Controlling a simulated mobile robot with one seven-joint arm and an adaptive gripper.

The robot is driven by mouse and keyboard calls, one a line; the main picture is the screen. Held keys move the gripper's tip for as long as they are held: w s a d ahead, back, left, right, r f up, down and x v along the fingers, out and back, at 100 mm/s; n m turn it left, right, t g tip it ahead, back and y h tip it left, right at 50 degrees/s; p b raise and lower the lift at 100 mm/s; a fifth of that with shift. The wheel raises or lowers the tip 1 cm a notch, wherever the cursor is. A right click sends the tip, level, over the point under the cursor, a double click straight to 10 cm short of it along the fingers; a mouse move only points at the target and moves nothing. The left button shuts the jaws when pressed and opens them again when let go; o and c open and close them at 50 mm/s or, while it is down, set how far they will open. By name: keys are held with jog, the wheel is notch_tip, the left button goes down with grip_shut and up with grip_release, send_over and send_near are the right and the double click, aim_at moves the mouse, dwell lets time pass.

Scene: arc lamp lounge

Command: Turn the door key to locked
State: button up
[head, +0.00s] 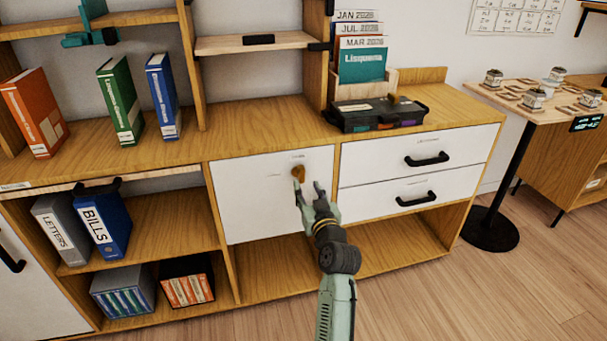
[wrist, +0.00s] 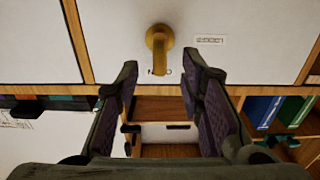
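A brass-coloured key (head: 299,172) sits in the upper part of a white door (head: 260,205) in the wooden cabinet. In the wrist view the key (wrist: 159,48) shows as a round collar with a bar pointing down the picture. Small lettering, partly hidden by the bar, and a small label (wrist: 209,40) are on the door beside it. My gripper (head: 309,186) is in front of the door, just below and right of the key. In the wrist view my gripper (wrist: 160,82) is open, with its fingers on either side below the key and nothing between them.
White drawers with black handles (head: 427,159) are right of the door. A black organiser case (head: 377,113) stands on the cabinet top. Binders (head: 107,225) fill shelves at left. Floor in front is clear.

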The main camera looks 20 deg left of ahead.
aim_at(303, 178)
jog(key=p+x, duration=0.1)
jog(key=x, duration=0.6)
jog(key=shift+w+a, duration=0.1)
jog(key=shift+w, duration=0.05)
jog(key=shift+c, duration=0.4)
grip_shut()
